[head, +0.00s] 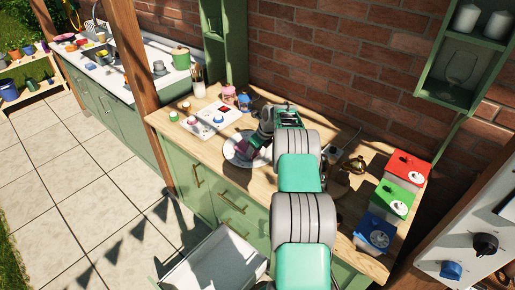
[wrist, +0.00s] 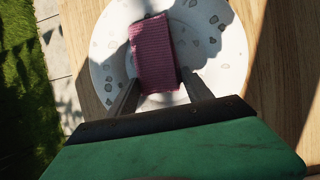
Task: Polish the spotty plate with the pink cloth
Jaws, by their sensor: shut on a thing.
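The spotty plate (wrist: 214,63) lies on the wooden counter and is white with grey-brown spots. In the head view the plate (head: 232,157) is partly hidden by my arm. The pink cloth (wrist: 153,55) shows over the middle of the plate in the wrist view. My gripper (wrist: 160,92) is shut on the pink cloth, with one finger on each side of it. I cannot tell whether the cloth touches the plate. In the head view my gripper (head: 258,149) is over the right part of the plate.
A white board with knobs (head: 213,118) lies behind the plate to the left. Pink items (head: 230,95) stand near the wall. Red, green and blue-topped boxes (head: 408,167) stand at the right end of the wooden counter (head: 165,119). A wooden post (head: 140,75) rises at the left.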

